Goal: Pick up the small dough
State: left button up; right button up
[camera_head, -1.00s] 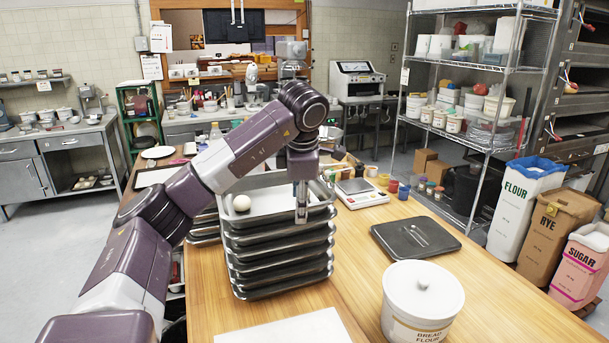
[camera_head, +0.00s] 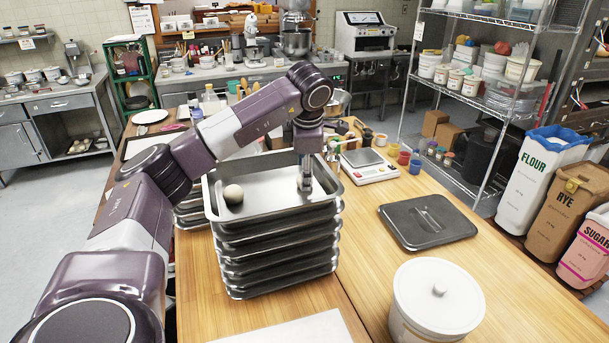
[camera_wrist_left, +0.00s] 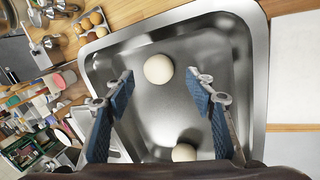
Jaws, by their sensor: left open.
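Two pale round doughs lie in the top metal tray (camera_head: 263,212) of a stack. In the head view one dough (camera_head: 233,194) sits near the tray's left end; the other is hidden, probably behind my gripper. In the left wrist view one dough (camera_wrist_left: 158,69) lies beyond and between the fingertips, and the other (camera_wrist_left: 184,152) is partly cut off at the lower edge. I cannot tell surely which is smaller. My left gripper (camera_wrist_left: 160,82) is open and empty, pointing down over the tray's right part in the head view (camera_head: 305,188). My right gripper is not in view.
A digital scale (camera_head: 368,168) stands right of the stack. A dark lid (camera_head: 430,222) and a white lidded tub (camera_head: 437,302) are nearer on the right. Small jars stand behind. Bare wood lies between the stack and lid.

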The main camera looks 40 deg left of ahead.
pick_arm(q)
jog(key=p+x, duration=0.1)
jog(key=x, duration=0.1)
jog(key=shift+w+a+f, duration=0.15)
jog(key=shift+f, duration=0.2)
jog(key=shift+f, duration=0.15)
jog(key=c, duration=0.7)
jog(key=shift+c, duration=1.2)
